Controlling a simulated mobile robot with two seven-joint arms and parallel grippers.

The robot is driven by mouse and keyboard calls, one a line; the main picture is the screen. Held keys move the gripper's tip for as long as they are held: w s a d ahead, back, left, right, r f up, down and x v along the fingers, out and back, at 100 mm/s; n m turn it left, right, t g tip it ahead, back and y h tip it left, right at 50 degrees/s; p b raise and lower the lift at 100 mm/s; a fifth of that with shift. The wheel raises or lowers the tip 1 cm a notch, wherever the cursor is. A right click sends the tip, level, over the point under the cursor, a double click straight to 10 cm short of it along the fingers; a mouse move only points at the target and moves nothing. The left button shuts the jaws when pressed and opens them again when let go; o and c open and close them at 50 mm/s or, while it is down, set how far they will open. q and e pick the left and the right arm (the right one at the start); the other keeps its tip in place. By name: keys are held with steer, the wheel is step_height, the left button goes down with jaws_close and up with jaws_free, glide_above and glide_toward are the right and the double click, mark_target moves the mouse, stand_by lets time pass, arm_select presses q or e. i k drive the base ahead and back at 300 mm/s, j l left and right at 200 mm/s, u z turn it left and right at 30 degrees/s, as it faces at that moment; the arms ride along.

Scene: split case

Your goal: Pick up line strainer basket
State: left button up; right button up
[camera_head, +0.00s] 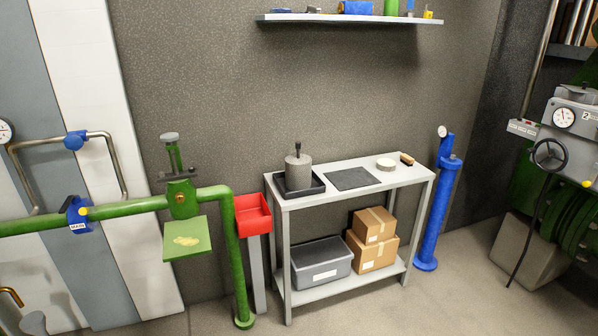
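A grey cylinder with a dark upright handle (298,172) stands upright in a black tray (318,187) on the left end of the grey table. It looks like the line strainer basket, but I cannot be sure. Its lower part is partly behind the tray's front rim. Neither of my grippers shows in the head view.
The grey table (408,178) also carries a dark flat mat (352,179), a pale round ring (386,164) and a brush-like item (406,159). A grey bin (320,265) and cardboard boxes (372,252) fill its lower shelf. A red box (252,214) and green pipe (235,260) stand left.

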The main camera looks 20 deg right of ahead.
mark_target(298, 166)
steer(key=i+l+u, duration=0.1)
steer(key=i+l, duration=0.4)
steer(key=l, duration=0.25)
steer(key=i+l+u, duration=0.15)
steer(key=i+l, duration=0.35)
steer(key=l, duration=0.25)
steer(key=i+u, duration=0.05)
